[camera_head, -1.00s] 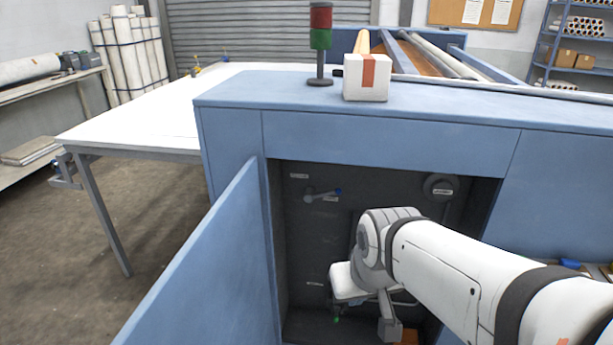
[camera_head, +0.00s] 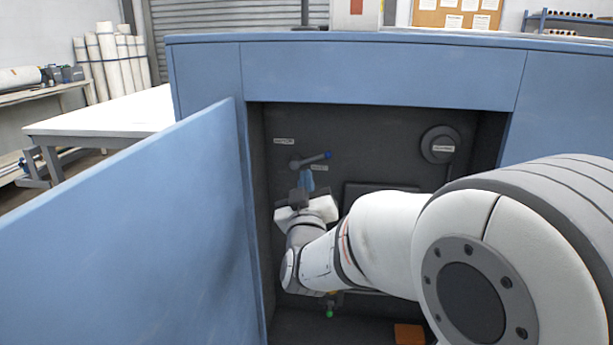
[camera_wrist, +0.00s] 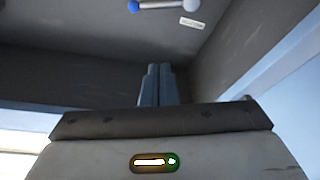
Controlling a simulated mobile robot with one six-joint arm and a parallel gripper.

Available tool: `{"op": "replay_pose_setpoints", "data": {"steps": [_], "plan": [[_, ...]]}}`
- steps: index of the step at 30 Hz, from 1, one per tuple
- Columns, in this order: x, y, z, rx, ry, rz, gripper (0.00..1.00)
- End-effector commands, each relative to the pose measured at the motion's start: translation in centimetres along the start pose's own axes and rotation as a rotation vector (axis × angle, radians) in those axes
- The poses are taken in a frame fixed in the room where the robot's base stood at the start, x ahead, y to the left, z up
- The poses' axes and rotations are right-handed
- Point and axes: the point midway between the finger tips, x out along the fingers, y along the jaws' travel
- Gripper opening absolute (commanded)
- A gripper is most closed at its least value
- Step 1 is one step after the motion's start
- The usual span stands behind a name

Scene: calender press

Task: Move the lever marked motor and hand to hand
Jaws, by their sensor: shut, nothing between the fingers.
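The lever (camera_head: 312,159) is a short grey arm with a blue knob on the dark back panel inside the cabinet. It points right and slightly up from its pivot. One small label (camera_head: 284,141), which seems to read motor, is above left of the pivot. A second label (camera_head: 319,168) sits just below the lever arm, too small to read surely. My gripper (camera_head: 306,180) is shut and empty, just below the lever in the head view. In the wrist view the shut fingers (camera_wrist: 153,85) are apart from the lever (camera_wrist: 160,5), which is cut by the top edge.
The open blue door (camera_head: 150,230) stands to the left of the opening. A green knob (camera_head: 329,313) and an orange block (camera_head: 409,334) are low in the cabinet. My arm hides much of the lower panel.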

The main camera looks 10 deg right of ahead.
Motion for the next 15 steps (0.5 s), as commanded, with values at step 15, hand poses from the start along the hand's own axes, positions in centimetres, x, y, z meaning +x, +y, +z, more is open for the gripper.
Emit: {"op": "replay_pose_setpoints", "data": {"steps": [15], "plan": [[8.0,0.4,-0.1,-0.008,0.016,0.022,0.0]]}}
